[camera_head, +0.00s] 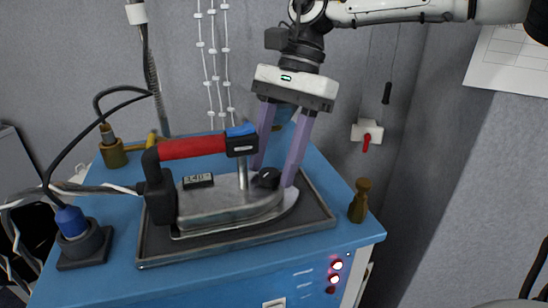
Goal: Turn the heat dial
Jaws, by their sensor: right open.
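A steam iron (225,205) with a red handle (192,147) lies on a dark tray (290,232) on the blue table. A small black display (198,181) with pale digits sits on its body; I cannot read them surely. A round black dial (266,177) is on the iron's top towards the right end. My right gripper (273,178) points down, open, with its purple fingers on either side of the dial. One finger passes behind the dial's far side, the other is at its right. I cannot tell whether they touch it. My left gripper is out of view.
A blue plug on a dark base (83,245) stands at the left with cables. A brass fitting (112,150) is at the back left. A small wooden peg (359,201) stands at the right edge. Red lights (336,265) show on the front panel.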

